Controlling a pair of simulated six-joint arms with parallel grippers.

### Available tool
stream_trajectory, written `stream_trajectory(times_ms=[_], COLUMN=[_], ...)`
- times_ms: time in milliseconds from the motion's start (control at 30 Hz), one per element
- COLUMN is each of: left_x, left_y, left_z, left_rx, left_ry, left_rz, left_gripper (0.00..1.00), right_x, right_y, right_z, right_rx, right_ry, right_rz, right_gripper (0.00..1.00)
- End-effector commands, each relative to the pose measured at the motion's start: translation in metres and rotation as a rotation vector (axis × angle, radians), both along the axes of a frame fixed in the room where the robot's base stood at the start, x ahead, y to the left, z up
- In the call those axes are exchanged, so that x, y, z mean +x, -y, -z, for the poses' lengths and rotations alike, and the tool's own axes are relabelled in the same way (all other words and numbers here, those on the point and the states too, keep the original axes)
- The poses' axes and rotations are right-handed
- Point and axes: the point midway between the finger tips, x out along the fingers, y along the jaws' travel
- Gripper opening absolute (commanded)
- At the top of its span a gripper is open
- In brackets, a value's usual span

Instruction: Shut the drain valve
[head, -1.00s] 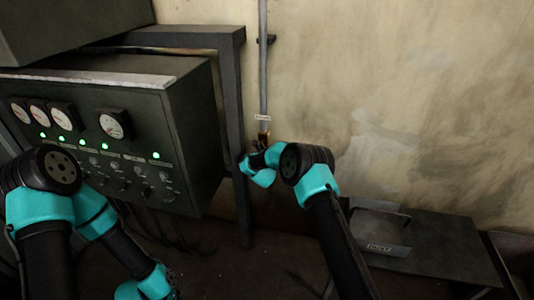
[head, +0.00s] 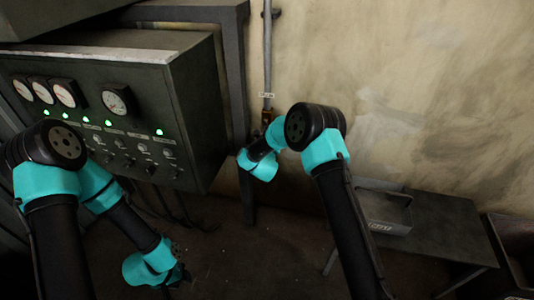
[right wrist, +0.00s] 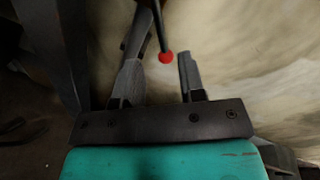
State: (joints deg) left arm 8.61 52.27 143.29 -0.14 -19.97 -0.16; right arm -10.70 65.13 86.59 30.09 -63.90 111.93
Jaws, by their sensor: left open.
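The right fingers stand apart, with a gap beside the knob. I cannot tell whether either finger touches it. My left gripper (head: 180,275) is open, low and dark over the floor, away from the valve.
A control cabinet (head: 195,110) with gauges and green lamps stands left of the valve. A dark frame post (head: 236,100) runs close beside the pipe (head: 267,55). A low table (head: 440,230) with a metal tray (head: 385,210) is at the right. Floor between is open.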

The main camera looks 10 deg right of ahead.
Motion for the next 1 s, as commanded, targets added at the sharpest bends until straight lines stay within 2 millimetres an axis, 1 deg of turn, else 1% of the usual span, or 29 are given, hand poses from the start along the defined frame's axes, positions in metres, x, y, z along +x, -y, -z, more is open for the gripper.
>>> stream_trajectory(times_ms=[33, 300, 400, 500, 633, 867, 1000], left_x=[0.0, 0.0, 0.0, 0.0, 0.0, 0.0, 0.0], left_y=[0.0, 0.0, 0.0, 0.0, 0.0, 0.0, 0.0], left_z=[0.0, 0.0, 0.0, 0.0, 0.0, 0.0, 0.0], left_rx=[0.0, 0.0, 0.0, 0.0, 0.0, 0.0, 0.0], left_ry=[0.0, 0.0, 0.0, 0.0, 0.0, 0.0, 0.0], left_rz=[0.0, 0.0, 0.0, 0.0, 0.0, 0.0, 0.0], left_gripper=[0.4, 0.4, 0.4, 0.4, 0.4, 0.4, 0.4], right_x=[-0.009, -0.052, -0.065, -0.073, -0.077, -0.077, -0.074], right_y=[-0.004, -0.015, -0.018, -0.02, -0.02, -0.021, -0.024], right_z=[-0.001, -0.006, -0.008, -0.008, -0.009, -0.009, -0.006], right_rx=[-0.001, -0.001, 0.0, 0.0, -0.001, -0.001, -0.007], right_ry=[-0.003, -0.002, -0.002, -0.002, -0.001, -0.001, -0.01], right_rz=[-0.003, -0.003, -0.003, -0.001, -0.001, -0.001, -0.024], right_gripper=[0.37, 0.37, 0.37, 0.37, 0.37, 0.36, 0.23])
